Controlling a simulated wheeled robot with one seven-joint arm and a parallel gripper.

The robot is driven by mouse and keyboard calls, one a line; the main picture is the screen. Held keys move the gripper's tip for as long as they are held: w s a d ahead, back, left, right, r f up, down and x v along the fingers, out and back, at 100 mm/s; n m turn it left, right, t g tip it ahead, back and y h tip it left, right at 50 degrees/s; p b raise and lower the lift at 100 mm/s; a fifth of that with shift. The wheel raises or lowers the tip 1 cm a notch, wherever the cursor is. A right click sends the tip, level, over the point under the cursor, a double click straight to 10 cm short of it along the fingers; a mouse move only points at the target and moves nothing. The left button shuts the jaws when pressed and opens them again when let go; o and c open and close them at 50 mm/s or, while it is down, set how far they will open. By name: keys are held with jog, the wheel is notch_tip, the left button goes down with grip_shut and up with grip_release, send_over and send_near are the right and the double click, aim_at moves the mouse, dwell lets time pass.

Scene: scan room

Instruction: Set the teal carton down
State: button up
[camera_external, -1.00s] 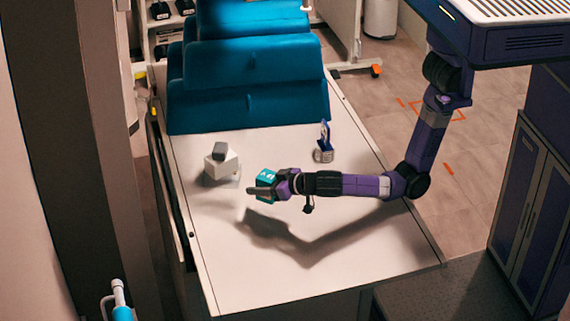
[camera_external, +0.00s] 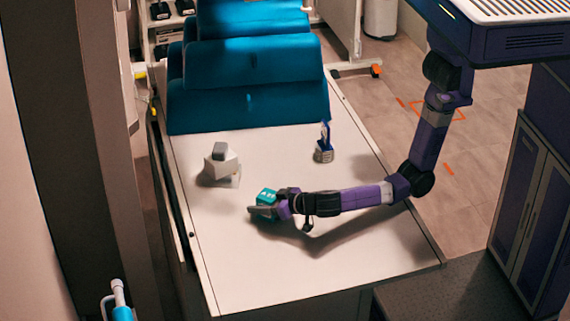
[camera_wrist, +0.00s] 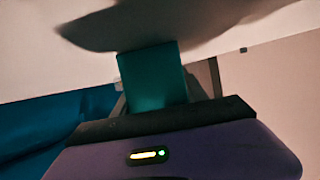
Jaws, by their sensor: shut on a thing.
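The teal carton (camera_external: 267,197) is held at the end of my arm, low over the white table top (camera_external: 300,270). In the external view I cannot tell for sure whether its underside touches the table. My gripper (camera_external: 262,208) is shut on the carton, with a finger across its near side. In the wrist view the teal carton (camera_wrist: 153,78) stands out beyond the dark edge of my gripper (camera_wrist: 150,105). The gripper hides part of the carton.
A white block-shaped device with a grey top (camera_external: 222,163) stands to the left and behind. A small grey holder with a blue item (camera_external: 324,147) stands behind to the right. Blue cushions (camera_external: 250,90) fill the far end. The near part of the table is clear.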

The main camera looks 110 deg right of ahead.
jog(key=o, duration=1.3)
jog(key=shift+o, duration=0.2)
jog(key=shift+r+p, duration=0.2)
jog(key=shift+p, duration=0.1)
jog(key=b+v, duration=0.1)
jog(key=v, duration=1.1)
jog(key=shift+b, duration=0.4)
